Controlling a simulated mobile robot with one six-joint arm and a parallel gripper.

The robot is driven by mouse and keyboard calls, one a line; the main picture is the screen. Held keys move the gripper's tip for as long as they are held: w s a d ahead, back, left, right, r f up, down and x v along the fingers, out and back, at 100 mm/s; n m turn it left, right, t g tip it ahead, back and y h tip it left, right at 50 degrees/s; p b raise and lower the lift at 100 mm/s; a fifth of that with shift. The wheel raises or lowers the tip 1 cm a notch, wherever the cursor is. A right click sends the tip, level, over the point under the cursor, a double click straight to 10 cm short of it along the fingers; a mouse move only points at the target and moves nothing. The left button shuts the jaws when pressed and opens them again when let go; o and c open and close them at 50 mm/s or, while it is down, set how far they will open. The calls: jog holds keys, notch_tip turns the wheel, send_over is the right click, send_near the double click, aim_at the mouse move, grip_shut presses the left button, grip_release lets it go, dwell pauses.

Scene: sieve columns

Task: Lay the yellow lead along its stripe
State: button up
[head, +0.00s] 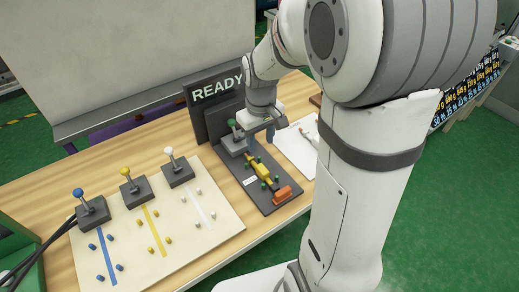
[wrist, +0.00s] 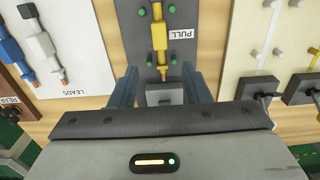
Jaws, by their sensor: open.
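The yellow lead (head: 262,170) lies in a dark grey fixture (head: 247,192) between green pegs; it also shows in the wrist view (wrist: 159,36), its copper tip pointing at a grey block (wrist: 165,95). My gripper (wrist: 163,88) is open and empty, its fingers on either side of that block, just past the lead's tip. In the head view my gripper (head: 268,128) is over the back of the fixture; the arm hides part of it. The yellow stripe (head: 153,222) runs down the middle of a cream board, with yellow pegs beside it and nothing on it.
The cream board (head: 205,240) also has a blue stripe (head: 105,255) and a white stripe, each with a knobbed grey block behind. A READY sign (head: 217,88) stands behind the fixture. A white tray (wrist: 85,50) holds a blue lead (wrist: 12,45) and a white lead (wrist: 42,45).

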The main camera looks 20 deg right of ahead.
jog(key=s+r+m+t, duration=0.2)
jog(key=s+r, duration=0.4)
jog(key=s, duration=0.7)
jog(key=shift+s+a+r+m, duration=0.3)
jog(key=shift+s+r+m, duration=0.1)
jog(key=shift+m, duration=0.4)
jog(key=shift+r+t+p, duration=0.3)
jog(key=shift+r+p, duration=0.35)
